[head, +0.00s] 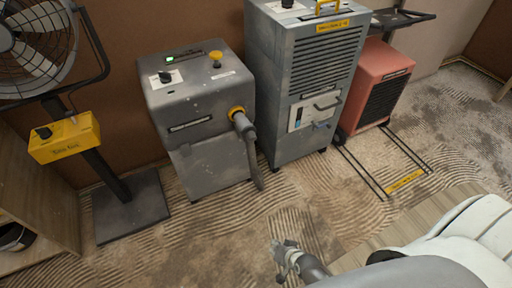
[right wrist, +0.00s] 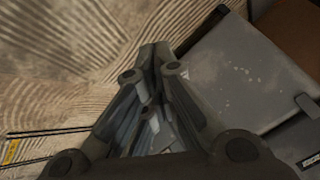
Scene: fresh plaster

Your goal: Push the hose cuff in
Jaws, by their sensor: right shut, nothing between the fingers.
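I cannot tell how deep the cuff sits in the port. My right gripper (head: 278,254) is well below and in front of the machine, over the carpet, apart from the cuff. In the right wrist view its fingers (right wrist: 156,52) are together and hold nothing. The cuff cannot be made out there. My left gripper is out of view.
A tall grey unit (head: 310,85) stands right of the machine, and a red heater (head: 378,90) with a wire rack (head: 385,170) beyond it. A fan on a stand (head: 100,170) is at left. The patterned carpet (head: 200,235) in front is clear.

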